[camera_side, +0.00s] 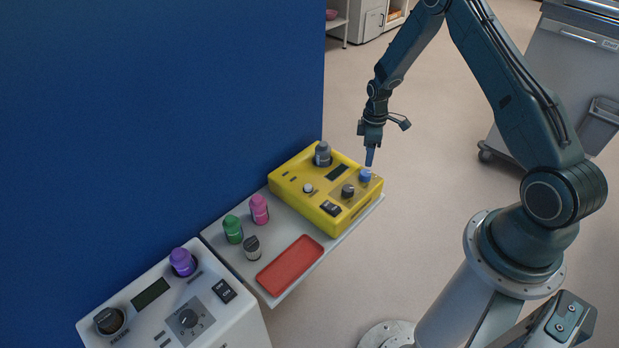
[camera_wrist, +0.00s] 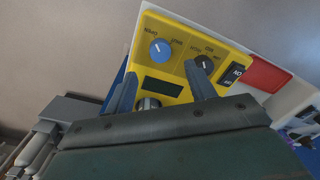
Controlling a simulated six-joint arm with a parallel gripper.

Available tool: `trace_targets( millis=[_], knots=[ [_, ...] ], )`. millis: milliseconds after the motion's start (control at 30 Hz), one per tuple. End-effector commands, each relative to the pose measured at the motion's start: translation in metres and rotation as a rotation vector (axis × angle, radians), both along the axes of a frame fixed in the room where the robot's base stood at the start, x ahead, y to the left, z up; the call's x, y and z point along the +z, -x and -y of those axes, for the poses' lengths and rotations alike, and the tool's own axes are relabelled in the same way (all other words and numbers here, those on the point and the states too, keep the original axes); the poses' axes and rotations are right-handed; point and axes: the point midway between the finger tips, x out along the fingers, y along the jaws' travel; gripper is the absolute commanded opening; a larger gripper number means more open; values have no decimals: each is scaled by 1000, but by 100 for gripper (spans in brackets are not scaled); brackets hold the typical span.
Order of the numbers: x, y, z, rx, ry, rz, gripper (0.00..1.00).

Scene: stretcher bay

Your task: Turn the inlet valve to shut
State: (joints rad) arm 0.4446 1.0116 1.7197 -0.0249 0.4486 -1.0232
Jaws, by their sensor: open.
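The yellow unit (camera_side: 318,212) carries a blue knob (camera_side: 365,174) at its right end. A small pale mark on the knob seems to point toward the OPEN side. My gripper (camera_side: 370,160) points down just above the blue knob in the side view. In the wrist view my gripper (camera_wrist: 162,86) has its two fingers spread and empty, with the knob beyond the gap. I see no contact with the knob.
A black knob (camera_side: 348,190) and a black switch (camera_side: 330,208) sit beside the blue knob. A grey-capped part (camera_side: 322,154) stands at the unit's back. A red tray (camera_side: 290,264) and several bottles share the shelf. A blue wall (camera_side: 160,100) rises behind.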

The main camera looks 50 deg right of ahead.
Motion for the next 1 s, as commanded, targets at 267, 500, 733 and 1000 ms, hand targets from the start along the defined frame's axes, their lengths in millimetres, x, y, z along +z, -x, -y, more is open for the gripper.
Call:
trace_targets(
  millis=[267, 500, 733, 1000],
  knots=[
    [-40, 1, -2, 0, 0, -1, 55],
    [-65, 2, -3, 0, 1, -1, 55],
    [-75, 1, -3, 0, 0, 1, 55],
    [-76, 1, -3, 0, 1, 2, 55]
  ],
)
